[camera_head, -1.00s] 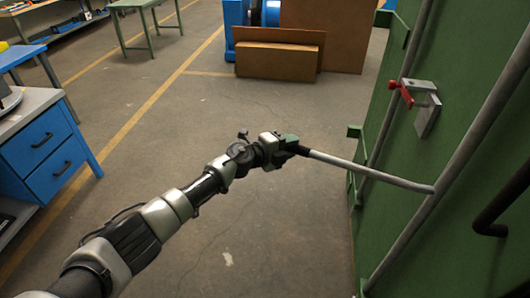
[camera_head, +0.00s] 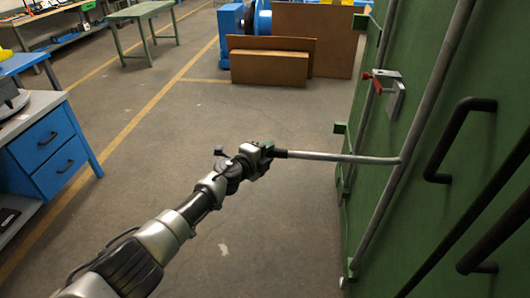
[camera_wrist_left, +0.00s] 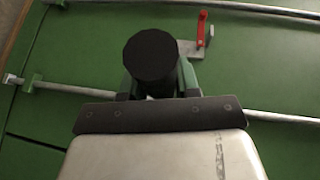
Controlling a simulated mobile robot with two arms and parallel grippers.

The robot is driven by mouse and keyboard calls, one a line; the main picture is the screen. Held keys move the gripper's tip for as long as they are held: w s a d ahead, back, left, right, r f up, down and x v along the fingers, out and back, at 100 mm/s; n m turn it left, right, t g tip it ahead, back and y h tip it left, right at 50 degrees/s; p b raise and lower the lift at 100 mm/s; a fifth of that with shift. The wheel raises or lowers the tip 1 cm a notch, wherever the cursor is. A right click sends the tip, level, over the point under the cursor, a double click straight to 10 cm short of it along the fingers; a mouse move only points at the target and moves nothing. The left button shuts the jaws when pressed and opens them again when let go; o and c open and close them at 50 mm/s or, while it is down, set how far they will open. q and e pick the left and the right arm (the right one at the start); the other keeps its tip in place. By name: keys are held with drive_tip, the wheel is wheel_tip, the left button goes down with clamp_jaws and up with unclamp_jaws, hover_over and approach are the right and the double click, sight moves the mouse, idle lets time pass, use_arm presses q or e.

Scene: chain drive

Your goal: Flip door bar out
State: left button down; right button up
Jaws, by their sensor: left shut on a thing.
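The door bar (camera_head: 340,157) is a grey metal lever with a dark grip at its end. It sticks out to the left from a long vertical rod (camera_head: 420,120) on the green door (camera_head: 400,215). My left gripper (camera_head: 268,152) is shut on the bar's dark grip end. In the left wrist view the round black grip end (camera_wrist_left: 150,62) sits between the green fingers and hides part of the door behind it. My right gripper is not in view.
A red-handled latch (camera_head: 385,88) is on the door above the bar. Black handles (camera_head: 455,140) stand out at the right. A blue drawer cabinet (camera_head: 50,145) stands at the left. Cardboard panels (camera_head: 270,62) stand at the back. The floor between is open.

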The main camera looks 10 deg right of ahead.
use_arm(q)
drive_tip(key=shift+a+f, duration=0.15)
drive_tip(key=shift+a, duration=0.05)
drive_tip(key=c, duration=1.2)
unclamp_jaws()
drive_tip(key=o, duration=0.3)
drive_tip(key=shift+a, duration=0.15)
drive_tip(key=shift+o, duration=0.5)
drive_tip(key=shift+a, duration=0.1)
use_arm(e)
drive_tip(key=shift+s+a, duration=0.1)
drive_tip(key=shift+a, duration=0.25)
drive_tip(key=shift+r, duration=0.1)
